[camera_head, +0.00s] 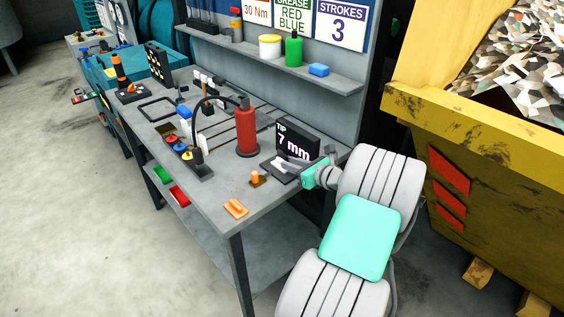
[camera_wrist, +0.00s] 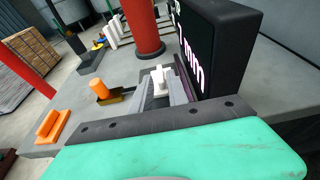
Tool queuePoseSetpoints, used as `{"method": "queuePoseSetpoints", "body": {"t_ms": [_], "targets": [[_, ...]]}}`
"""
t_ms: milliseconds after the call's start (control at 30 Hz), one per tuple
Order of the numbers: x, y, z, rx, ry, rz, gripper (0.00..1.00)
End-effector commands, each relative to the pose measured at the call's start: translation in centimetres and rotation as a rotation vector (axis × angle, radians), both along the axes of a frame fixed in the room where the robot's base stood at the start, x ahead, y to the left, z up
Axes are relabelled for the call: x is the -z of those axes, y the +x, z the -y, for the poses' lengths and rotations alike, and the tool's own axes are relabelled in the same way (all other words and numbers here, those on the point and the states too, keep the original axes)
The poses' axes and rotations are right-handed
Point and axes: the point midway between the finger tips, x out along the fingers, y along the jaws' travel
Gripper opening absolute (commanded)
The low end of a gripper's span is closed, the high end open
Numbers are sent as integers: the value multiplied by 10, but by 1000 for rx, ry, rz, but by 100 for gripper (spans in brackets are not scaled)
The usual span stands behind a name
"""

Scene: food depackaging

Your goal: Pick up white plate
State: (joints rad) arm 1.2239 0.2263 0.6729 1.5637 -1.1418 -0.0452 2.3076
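My gripper (camera_wrist: 161,78) reaches in over the right end of the grey workbench, low beside the black display block marked "7 mm" (camera_head: 297,143). A small white piece (camera_wrist: 160,76), seemingly the white plate, shows between its two grey fingers in the wrist view. In the head view a white patch (camera_head: 275,163) lies on a dark flat base just left of the fingers. The fingers are close to the white piece on both sides; whether they press on it cannot be told.
A red cylinder (camera_head: 247,132) with a black hose stands behind and left of my gripper. An orange knob on a small base (camera_head: 256,179) and an orange block (camera_head: 235,209) lie near the bench's front edge. A yellow skip (camera_head: 470,200) stands right of my arm.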

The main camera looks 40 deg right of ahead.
Motion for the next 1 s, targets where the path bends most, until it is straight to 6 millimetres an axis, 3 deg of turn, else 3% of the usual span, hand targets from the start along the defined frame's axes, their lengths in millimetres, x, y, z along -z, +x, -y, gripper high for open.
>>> {"method": "queuePoseSetpoints", "body": {"t_ms": [100, 200, 367, 633, 1000], "targets": [[5, 20, -2, -3, 1, -1, 20], [7, 25, -1, 0, 1, 0, 20], [7, 25, 0, 2, 0, 0, 20], [7, 24, 1, 3, 0, 0, 0], [7, 24, 1, 4, 0, 0, 0]]}}
